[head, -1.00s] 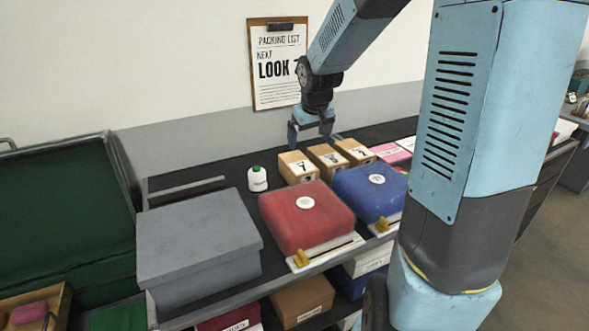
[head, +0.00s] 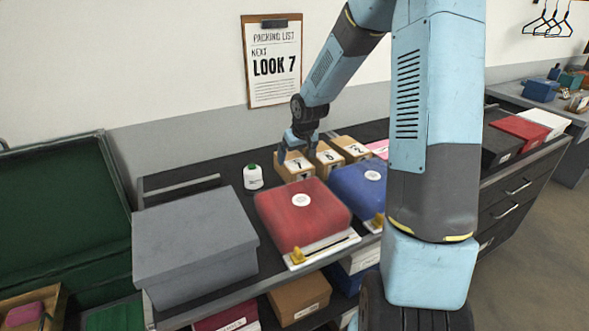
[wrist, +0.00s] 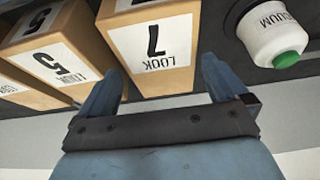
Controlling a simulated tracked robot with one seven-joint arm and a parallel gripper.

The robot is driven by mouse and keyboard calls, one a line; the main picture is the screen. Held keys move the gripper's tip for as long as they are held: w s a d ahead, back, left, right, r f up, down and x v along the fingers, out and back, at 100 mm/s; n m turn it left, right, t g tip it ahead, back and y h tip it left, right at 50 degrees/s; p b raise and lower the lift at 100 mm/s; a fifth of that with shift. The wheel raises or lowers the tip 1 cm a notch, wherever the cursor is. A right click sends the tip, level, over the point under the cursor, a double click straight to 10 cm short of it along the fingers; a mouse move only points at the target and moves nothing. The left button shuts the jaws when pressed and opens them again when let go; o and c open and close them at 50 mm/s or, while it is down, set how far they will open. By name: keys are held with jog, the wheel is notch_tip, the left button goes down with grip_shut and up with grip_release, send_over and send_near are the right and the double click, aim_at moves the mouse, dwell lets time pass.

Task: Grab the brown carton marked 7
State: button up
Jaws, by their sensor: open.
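The brown carton marked 7 (head: 295,167) stands on the dark counter at the left end of a short row of cartons. In the wrist view its label "LOOK 7" (wrist: 153,42) shows upside down. My gripper (head: 297,147) is at the carton's upper back part in the head view. In the wrist view my open gripper (wrist: 160,85) has one finger on each side of the carton's near end. I cannot tell whether the fingers touch it.
Carton 5 (wrist: 52,55) stands close beside carton 7, with another carton beyond. A white bottle with a green cap (head: 253,177) stands to the left. A red case (head: 305,217), a blue case (head: 352,187) and a grey box (head: 190,235) are in front.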

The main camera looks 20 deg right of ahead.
jog(key=shift+x, duration=3.6)
jog(key=c, duration=0.9)
